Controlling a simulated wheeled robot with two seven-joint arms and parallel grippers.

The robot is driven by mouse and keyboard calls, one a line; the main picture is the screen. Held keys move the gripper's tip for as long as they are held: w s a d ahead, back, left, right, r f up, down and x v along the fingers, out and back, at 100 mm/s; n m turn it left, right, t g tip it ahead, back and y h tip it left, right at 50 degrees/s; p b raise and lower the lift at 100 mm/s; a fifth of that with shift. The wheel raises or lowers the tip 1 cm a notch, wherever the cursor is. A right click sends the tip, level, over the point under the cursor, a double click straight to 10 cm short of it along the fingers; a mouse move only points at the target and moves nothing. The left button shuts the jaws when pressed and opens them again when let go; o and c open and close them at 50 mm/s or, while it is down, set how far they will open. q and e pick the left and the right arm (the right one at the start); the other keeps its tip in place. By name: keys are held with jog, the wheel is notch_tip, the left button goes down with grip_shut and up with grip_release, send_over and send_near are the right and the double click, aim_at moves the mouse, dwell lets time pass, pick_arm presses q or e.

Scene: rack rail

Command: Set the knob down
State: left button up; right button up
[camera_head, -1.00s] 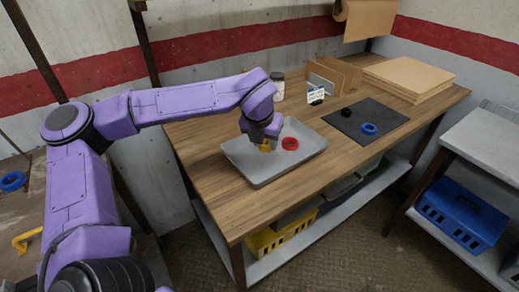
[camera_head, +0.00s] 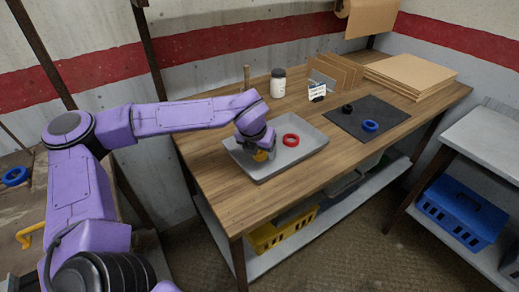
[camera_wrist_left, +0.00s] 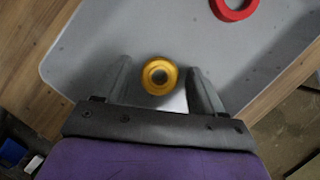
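My left gripper (camera_head: 258,149) is low over the tray. In the wrist view its two fingers (camera_wrist_left: 158,82) stand on either side of the knob, with a visible gap on each side, so it looks open around it. Whether the knob's underside touches the tray floor is hidden. My right gripper is not in view.
A red ring (camera_head: 291,140) lies in the tray right of the knob. A dark mat (camera_head: 385,115) holds a blue ring (camera_head: 370,125) and a black ring (camera_head: 347,109). A white jar (camera_head: 278,83) and cardboard (camera_head: 410,74) stand behind. The table's front left is clear.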

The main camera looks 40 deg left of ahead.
pick_arm(q)
jog(key=v, duration=1.2)
jog(key=shift+s+r, duration=0.15)
jog(key=shift+d, duration=0.1)
